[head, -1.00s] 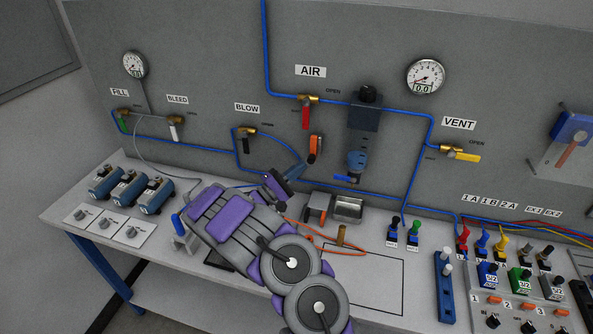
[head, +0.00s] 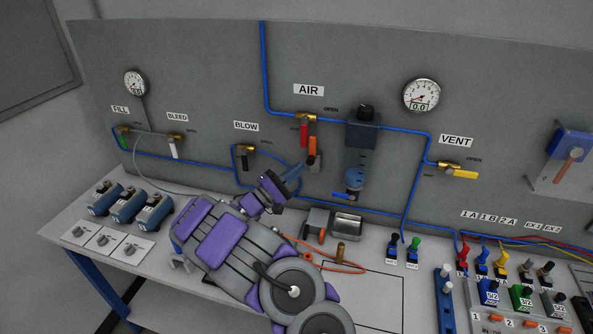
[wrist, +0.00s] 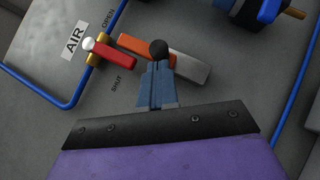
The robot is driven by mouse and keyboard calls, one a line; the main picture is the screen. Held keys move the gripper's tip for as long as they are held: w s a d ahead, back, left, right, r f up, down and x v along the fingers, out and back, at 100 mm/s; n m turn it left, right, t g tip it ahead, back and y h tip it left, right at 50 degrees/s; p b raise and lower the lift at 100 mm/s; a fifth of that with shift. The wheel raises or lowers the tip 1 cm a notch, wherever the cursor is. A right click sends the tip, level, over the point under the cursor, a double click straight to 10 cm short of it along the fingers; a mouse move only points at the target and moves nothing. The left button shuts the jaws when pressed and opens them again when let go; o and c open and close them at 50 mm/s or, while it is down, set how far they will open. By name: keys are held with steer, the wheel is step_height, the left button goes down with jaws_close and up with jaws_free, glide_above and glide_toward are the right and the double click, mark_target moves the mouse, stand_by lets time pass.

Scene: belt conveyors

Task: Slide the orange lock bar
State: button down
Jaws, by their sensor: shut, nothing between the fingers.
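The orange lock bar (head: 313,146) is on the wall panel under the AIR label, beside the red valve handle (head: 304,132). In the wrist view the orange bar (wrist: 133,44) lies close to the red handle (wrist: 110,53), at the upper end of a grey rail (wrist: 186,67). A dark round knob (wrist: 158,48) stands at my fingertips and hides part of the bar and rail. My gripper (head: 295,172) is shut and empty, with its blue fingers (wrist: 156,84) pointing at the bar. I cannot tell whether they touch the knob.
A blue air line (head: 265,70) runs to the AIR valve, and a regulator (head: 361,138) hangs to the right. The bench below holds a small metal tray (head: 347,226), an orange cable (head: 335,267) and several coloured valves at the right.

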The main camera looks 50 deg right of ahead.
steer(key=b+v, duration=0.1)
steer(key=v, duration=0.8)
steer(key=shift+w+a, duration=0.15)
steer(key=shift+a, duration=0.05)
steer(key=shift+d+f, duration=0.1)
steer(key=s+a+r+m+g+y, duration=0.25)
steer(key=s+r+y, duration=0.25)
steer(key=s, duration=0.5)
steer(key=s+a+r+m+g+y, duration=0.2)
steer(key=s+r+m+g+y, duration=0.3)
steer(key=s, duration=0.6)
steer(key=s+a+f+n+t+y, duration=0.1)
steer(key=s+a+f+t+y, duration=0.1)
steer(key=a, duration=0.7)
steer(key=s+a+f+n+t+y, duration=0.2)
steer(key=s+a+t+y, duration=0.3)
steer(key=a, duration=0.4)
steer(key=s+a+f+n+t+y, duration=0.2)
steer(key=s+a+y, duration=0.3)
steer(key=a, duration=0.4)
steer(key=shift+s+a+f+t, duration=0.3)
steer(key=shift+a+f+t, duration=0.1)
steer(key=shift+f+t, duration=0.25)
